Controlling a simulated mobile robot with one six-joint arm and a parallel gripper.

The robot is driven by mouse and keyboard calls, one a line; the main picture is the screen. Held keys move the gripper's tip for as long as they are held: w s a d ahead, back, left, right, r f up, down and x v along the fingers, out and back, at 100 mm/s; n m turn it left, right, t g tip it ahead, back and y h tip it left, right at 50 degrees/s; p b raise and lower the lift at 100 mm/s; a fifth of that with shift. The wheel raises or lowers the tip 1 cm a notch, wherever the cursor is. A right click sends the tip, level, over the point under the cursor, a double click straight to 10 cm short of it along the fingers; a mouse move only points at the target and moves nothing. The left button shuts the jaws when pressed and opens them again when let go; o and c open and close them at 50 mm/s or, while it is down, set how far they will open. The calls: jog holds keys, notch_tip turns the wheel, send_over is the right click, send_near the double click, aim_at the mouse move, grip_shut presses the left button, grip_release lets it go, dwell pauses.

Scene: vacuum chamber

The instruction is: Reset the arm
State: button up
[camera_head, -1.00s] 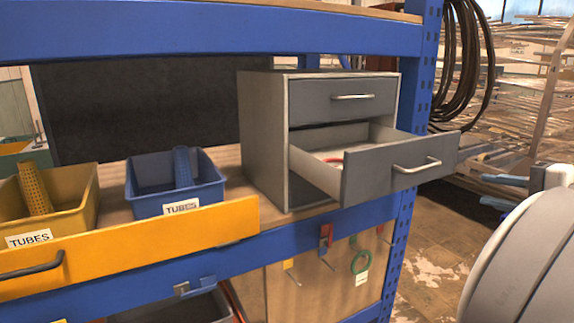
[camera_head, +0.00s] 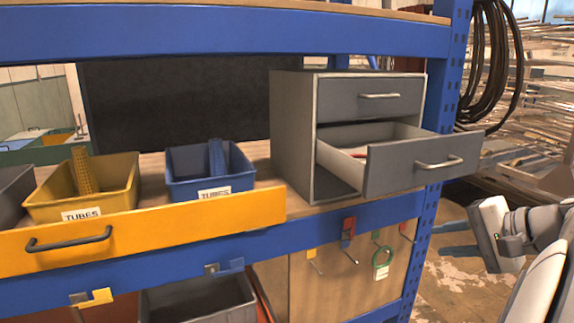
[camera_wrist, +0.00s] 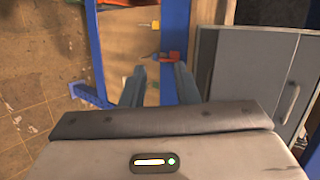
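My gripper (camera_head: 441,239) is at the right of the head view, to the right of the blue shelf post and in front of the bare floor. Its two bluish fingers stand apart with nothing between them. In the wrist view the open fingers (camera_wrist: 160,76) point toward the shelf's side, where a red hook shows beyond them. Part of my arm shows at the right edge of the head view.
A grey cabinet (camera_head: 292,135) stands on the blue shelf, its lower drawer (camera_head: 400,172) pulled out toward my gripper's side. Tube bins (camera_head: 105,200) and a yellow drawer front (camera_head: 160,232) are at left. Hooks hang on a panel (camera_head: 330,280) below.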

jog(key=s+a+f+n+g+h, duration=0.3)
jog(key=a+f+n, duration=0.3)
jog(key=a+f, duration=0.2)
jog(key=s+a+f+n+g+h, duration=0.3)
jog(key=s+a+f+n, duration=0.2)
jog(key=a+f, duration=0.3)
jog(key=shift+s+a+n+g, duration=0.35)
jog(key=shift+s+a, duration=0.35)
jog(key=shift+a, duration=0.3)
